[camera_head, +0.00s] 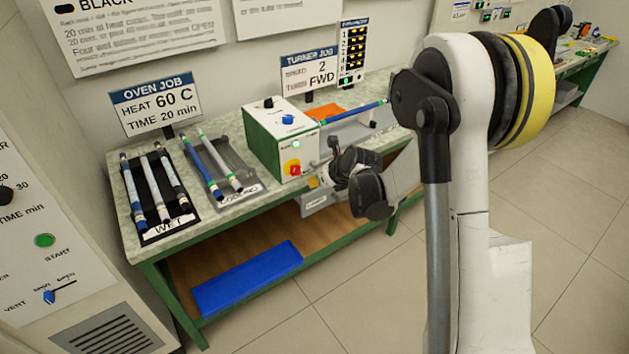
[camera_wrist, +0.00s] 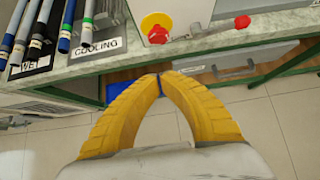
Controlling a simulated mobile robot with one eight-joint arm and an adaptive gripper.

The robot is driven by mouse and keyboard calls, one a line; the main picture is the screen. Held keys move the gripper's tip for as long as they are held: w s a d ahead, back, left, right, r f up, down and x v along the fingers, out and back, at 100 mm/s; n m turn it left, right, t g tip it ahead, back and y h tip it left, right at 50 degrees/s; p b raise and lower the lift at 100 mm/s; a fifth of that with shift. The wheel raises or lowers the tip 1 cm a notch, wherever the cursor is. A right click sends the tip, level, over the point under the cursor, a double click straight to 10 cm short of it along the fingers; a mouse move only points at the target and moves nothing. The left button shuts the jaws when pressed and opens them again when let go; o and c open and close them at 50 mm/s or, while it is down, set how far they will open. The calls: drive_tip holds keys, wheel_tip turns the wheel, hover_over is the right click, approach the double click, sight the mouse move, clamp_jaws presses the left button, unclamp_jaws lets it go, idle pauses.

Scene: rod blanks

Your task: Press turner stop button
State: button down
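My gripper (camera_head: 315,182) is in front of the table edge, just right of the button in the head view. In the wrist view my gripper (camera_wrist: 160,77) has its yellow fingertips together, with nothing seen between them. The tips look apart from the button.
A WET rack (camera_head: 170,232) and a COOLING rack (camera_head: 246,176) with rods stand left of the turner. A blue rod (camera_head: 357,111) extends right from the turner. A second red part (camera_wrist: 242,22) lies right of the button. A blue bin (camera_head: 247,280) is on the lower shelf.

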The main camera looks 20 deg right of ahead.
sight(296, 173)
drive_tip(key=w+a+f+b, duration=0.2)
drive_tip(key=w+f+b, duration=0.1)
drive_tip(key=w, duration=0.5)
drive_tip(key=shift+w+a+f, duration=0.15)
drive_tip(key=shift+a+f, duration=0.2)
drive_tip(key=shift+f, duration=0.55)
drive_tip(key=shift+w+a, duration=0.3)
drive_tip(key=shift+w, duration=0.65)
drive_tip(key=shift+r, duration=0.1)
